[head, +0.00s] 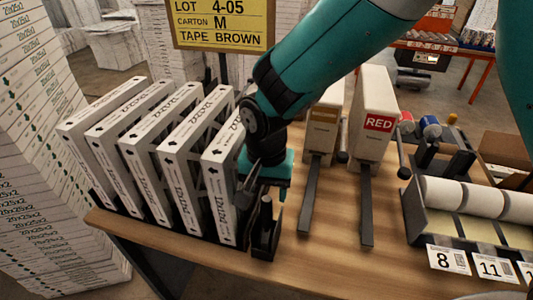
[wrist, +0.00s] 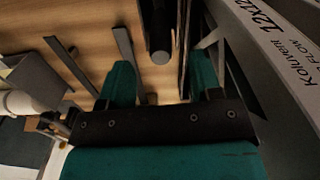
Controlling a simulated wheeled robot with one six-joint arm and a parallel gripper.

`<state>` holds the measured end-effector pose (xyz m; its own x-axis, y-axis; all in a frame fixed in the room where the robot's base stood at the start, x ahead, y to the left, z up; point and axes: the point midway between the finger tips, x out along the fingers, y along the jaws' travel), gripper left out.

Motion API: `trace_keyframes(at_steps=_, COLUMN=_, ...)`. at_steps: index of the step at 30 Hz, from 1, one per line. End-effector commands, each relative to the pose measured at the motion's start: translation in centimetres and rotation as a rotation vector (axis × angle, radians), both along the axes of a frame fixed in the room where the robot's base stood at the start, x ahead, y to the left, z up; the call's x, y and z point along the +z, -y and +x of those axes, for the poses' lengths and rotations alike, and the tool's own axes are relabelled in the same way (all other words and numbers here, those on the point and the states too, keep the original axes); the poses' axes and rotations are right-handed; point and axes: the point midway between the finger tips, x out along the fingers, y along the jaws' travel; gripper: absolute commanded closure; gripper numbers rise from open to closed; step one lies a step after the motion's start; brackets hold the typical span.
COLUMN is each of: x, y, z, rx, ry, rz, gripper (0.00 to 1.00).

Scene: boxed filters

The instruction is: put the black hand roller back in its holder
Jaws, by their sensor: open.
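My gripper (head: 265,185) hangs low over the table beside the rightmost upright filter box. In the wrist view its two teal fingers (wrist: 160,85) are apart, with nothing held between them. A black piece (head: 266,240), apparently the hand roller, stands on the table just below the fingers, partly hidden by them. In the wrist view a dark bar with a round grey end (wrist: 160,57) lies ahead of the fingertips, in line with the gap. A black rack (head: 430,162) with blue and red rollers stands at the right; I cannot tell whether it is the holder.
Several white filter boxes (head: 175,165) stand upright in a row at left. A tan-labelled box (head: 323,120) and a RED-labelled box (head: 376,120) stand behind, with dark bars reaching forward. White rolls (head: 465,197) fill a tray at right. The front middle table (head: 330,265) is clear.

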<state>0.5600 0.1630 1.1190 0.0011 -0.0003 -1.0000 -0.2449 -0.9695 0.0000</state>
Motion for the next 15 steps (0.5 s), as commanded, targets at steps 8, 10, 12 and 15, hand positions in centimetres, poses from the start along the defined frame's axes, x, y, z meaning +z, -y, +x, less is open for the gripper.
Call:
trace_keyframes(at_steps=8, x=7.1, y=0.0, z=0.0, rx=0.000, ry=0.006, rz=0.005, gripper=0.42)
trace_keyframes(at_steps=10, x=8.6, y=-0.1, z=0.0, rx=0.000, ry=0.005, rz=0.004, gripper=0.42)
trace_keyframes(at_steps=12, x=9.9, y=0.0, z=0.0, rx=0.000, ry=0.004, rz=0.003, gripper=0.42)
trace_keyframes(at_steps=15, x=11.3, y=0.0, z=0.0, rx=0.000, ry=0.003, rz=0.002, gripper=0.42)
